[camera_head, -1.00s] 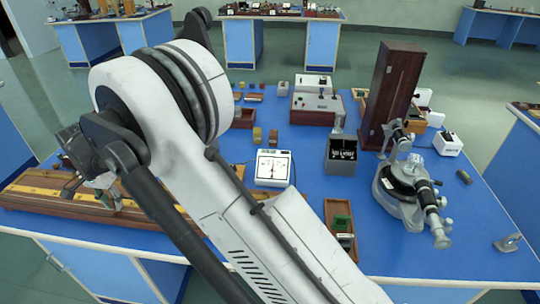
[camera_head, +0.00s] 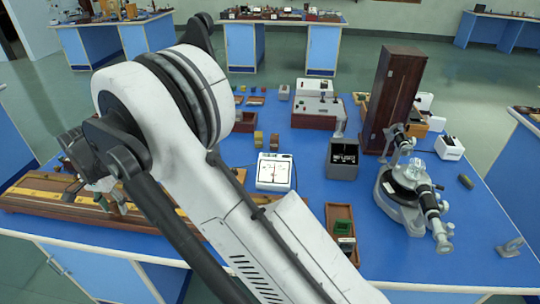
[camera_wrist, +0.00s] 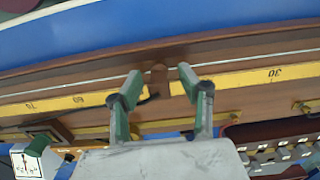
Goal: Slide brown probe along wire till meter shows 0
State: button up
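The brown probe (camera_wrist: 158,80) stands at the yellow scale of the long wooden wire board (camera_wrist: 230,101), between the marks 60 and 30 in the wrist view. A thin pale wire (camera_wrist: 60,88) runs along the board beside the scale. My gripper (camera_wrist: 160,78) has its green-grey fingers on either side of the probe, with gaps visible on both sides. In the head view my gripper (camera_head: 110,198) is over the board at the left. The white meter (camera_head: 273,171) stands right of the board; its needle reading is too small to tell.
A brown tray (camera_head: 340,228) lies at the front middle, with a dark box (camera_head: 342,158) behind it. A spectrometer (camera_head: 405,190) and a tall wooden case (camera_head: 392,98) stand right. A resistance box (camera_wrist: 275,153) with several plugs lies near the board. Blue tabletop is open at the front right.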

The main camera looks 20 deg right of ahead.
aim_at(112, 203)
notch_tip(112, 203, up, 12)
jog(key=s+d+r+n+t, duration=0.1)
jog(key=s+d+r, duration=0.1)
jog(key=d+r, duration=0.45)
jog(key=s+d+r+t, duration=0.1)
jog(key=d+r, duration=0.2)
jog(key=d, duration=0.6)
jog(key=s+d+r+n+t, duration=0.1)
jog(key=s+d+r+t, duration=0.1)
jog(key=s+d, duration=0.75)
jog(key=s+d+r+n+t, duration=0.1)
jog(key=s+d+r+n, duration=0.1)
jog(key=s+d, duration=0.75)
jog(key=s+d+f+n+t, duration=0.1)
jog(key=s+d+f+t, duration=0.1)
jog(key=s+d+f, duration=0.4)
jog(key=s+d, duration=0.3)
jog(key=shift+d, duration=0.35)
jog(key=shift+o, duration=0.4)
dwell(2.0)
